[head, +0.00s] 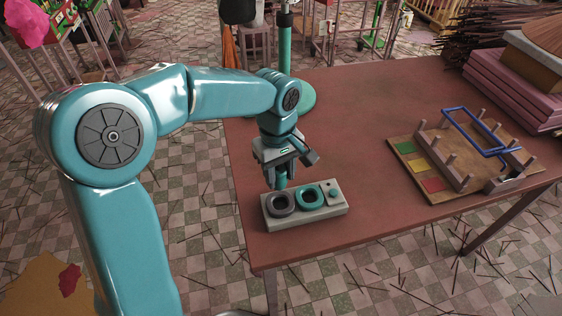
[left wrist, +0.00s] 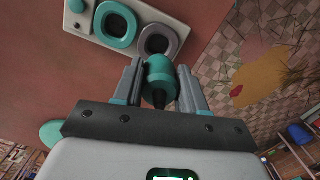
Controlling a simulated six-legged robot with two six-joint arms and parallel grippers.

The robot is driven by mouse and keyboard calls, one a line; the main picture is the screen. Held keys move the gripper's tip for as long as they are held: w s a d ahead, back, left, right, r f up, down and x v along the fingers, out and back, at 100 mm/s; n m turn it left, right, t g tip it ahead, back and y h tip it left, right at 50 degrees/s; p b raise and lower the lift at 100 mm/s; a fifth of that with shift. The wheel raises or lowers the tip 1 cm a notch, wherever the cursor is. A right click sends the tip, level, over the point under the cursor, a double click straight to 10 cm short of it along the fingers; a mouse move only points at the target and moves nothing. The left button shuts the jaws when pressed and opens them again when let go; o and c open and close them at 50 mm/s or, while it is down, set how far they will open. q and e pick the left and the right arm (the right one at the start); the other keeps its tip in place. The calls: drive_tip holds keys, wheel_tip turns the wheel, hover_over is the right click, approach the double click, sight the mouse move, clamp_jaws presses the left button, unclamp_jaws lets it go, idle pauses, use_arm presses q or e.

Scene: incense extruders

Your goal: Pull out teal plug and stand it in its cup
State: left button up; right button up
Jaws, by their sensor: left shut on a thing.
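A teal plug (head: 282,180) with a dark tapered part is held between the fingers of my left gripper (head: 284,160). The plug also shows in the left wrist view (left wrist: 158,70), the gripper's fingers (left wrist: 160,88) closed on its sides. A pale block (head: 325,212) on the table carries a grey ring cup (head: 271,206) and a teal ring cup (head: 302,203). In the head view the plug is just behind the grey cup; I cannot tell its exact height. In the left wrist view the plug appears clear of the teal cup (left wrist: 104,36). My right gripper is not in view.
A teal post (head: 284,45) with a round teal base (head: 304,98) stands behind the gripper. A wooden board (head: 440,195) with colored squares, pegs and a blue frame (head: 462,128) is at the right. Pink stacked slabs (head: 505,93) lie beyond. The table middle (head: 350,130) is clear.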

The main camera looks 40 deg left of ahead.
sight(283, 188)
use_arm(q)
drive_tip(key=shift+w+d+f, duration=0.1)
drive_tip(key=shift+d, duration=0.1)
drive_tip(key=shift+f, duration=0.15)
drive_tip(key=shift+a+f+b, duration=0.1)
drive_tip(key=shift+f+b, duration=0.65)
drive_tip(key=f+b, duration=0.2)
drive_tip(key=shift+d+f, duration=0.2)
drive_tip(key=shift+f, duration=0.1)
drive_tip(key=shift+a+f+b, duration=0.15)
drive_tip(key=shift+f+b, duration=0.25)
drive_tip(key=shift+f, duration=0.05)
drive_tip(key=shift+f+b, duration=1.05)
drive_tip(key=shift+f, duration=0.4)
